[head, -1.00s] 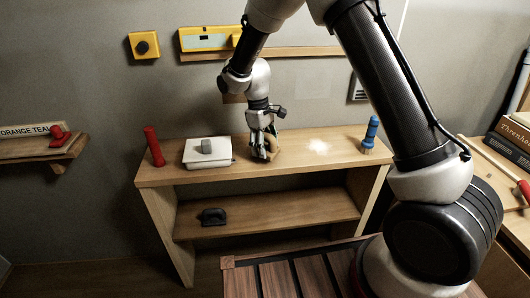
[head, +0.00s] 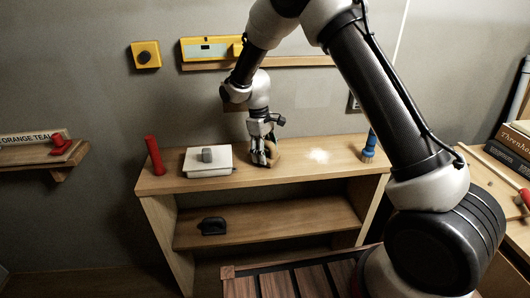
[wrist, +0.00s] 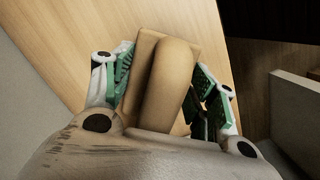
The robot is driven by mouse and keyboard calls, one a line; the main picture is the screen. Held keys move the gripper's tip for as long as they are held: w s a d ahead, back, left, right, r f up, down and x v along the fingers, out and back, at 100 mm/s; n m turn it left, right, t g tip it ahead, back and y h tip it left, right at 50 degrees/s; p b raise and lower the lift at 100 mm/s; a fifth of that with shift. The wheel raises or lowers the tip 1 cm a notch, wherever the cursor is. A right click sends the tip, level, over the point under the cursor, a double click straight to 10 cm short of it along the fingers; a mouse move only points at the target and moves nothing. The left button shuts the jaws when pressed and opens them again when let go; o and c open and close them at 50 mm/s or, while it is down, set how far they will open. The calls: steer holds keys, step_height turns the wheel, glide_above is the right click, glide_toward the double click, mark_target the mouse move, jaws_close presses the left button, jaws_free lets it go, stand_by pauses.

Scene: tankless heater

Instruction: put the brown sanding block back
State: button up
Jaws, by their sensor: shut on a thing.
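The brown sanding block (wrist: 168,80) is a tan block with a rounded grip on top. In the wrist view it lies between the green-padded fingers of my gripper (wrist: 165,90). In the head view my gripper (head: 266,160) points down at the top of the wooden shelf unit, shut on the sanding block (head: 273,151), which is partly hidden by the fingers. The block is at the shelf top's surface; I cannot tell whether it touches it. A pale dusty patch (head: 319,155) lies on the shelf top just right of it.
On the shelf top (head: 340,167), a white box with a grey knob (head: 207,160) stands left of my gripper, a red cylinder (head: 154,156) farther left, and a blue-handled brush (head: 370,143) at right. A black object (head: 212,226) sits on the lower shelf. The wall is behind.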

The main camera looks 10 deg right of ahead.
mark_target(267, 141)
steer(key=shift+f, duration=0.5)
steer(key=o, duration=1.1)
step_height(267, 141, up, 10)
steer(key=shift+f, duration=0.1)
